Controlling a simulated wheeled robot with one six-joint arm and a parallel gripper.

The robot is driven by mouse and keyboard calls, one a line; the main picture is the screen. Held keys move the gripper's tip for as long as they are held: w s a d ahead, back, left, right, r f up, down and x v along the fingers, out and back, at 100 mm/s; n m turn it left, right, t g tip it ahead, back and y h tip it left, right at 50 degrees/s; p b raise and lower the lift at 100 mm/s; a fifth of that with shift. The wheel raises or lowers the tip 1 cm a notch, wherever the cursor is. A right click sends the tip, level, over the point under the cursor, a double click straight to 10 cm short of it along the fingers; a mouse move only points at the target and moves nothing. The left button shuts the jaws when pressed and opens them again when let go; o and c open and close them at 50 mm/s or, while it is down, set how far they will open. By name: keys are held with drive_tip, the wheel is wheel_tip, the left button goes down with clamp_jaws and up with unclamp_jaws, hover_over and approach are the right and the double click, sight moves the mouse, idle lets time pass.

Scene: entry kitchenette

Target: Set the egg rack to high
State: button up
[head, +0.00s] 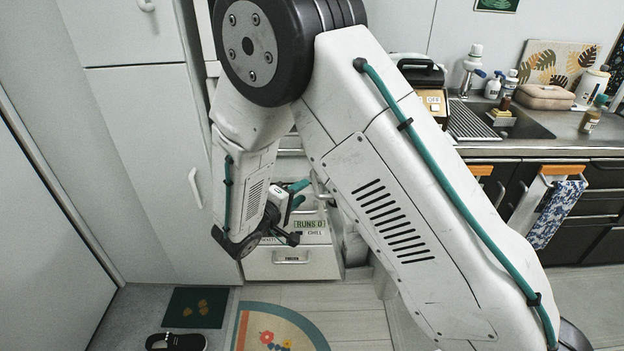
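I cannot make out the egg rack; my arm covers much of the white fridge-like unit (290,258) where labels show. My gripper (297,193) is in front of that unit, with teal finger parts near its upper opening. My own wrist partly hides the fingers, so I cannot tell whether they are open or shut, or whether they touch anything.
Tall white cabinet doors (140,150) stand at left. A counter (560,125) with a sink, bottles and a pink case (545,97) is at right. A towel (556,213) hangs below it. A black slipper (176,342), dark mat (196,307) and rounded rug (275,330) lie on the floor.

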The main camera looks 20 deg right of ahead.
sight(315, 181)
drive_tip(key=x, duration=0.7)
clamp_jaws()
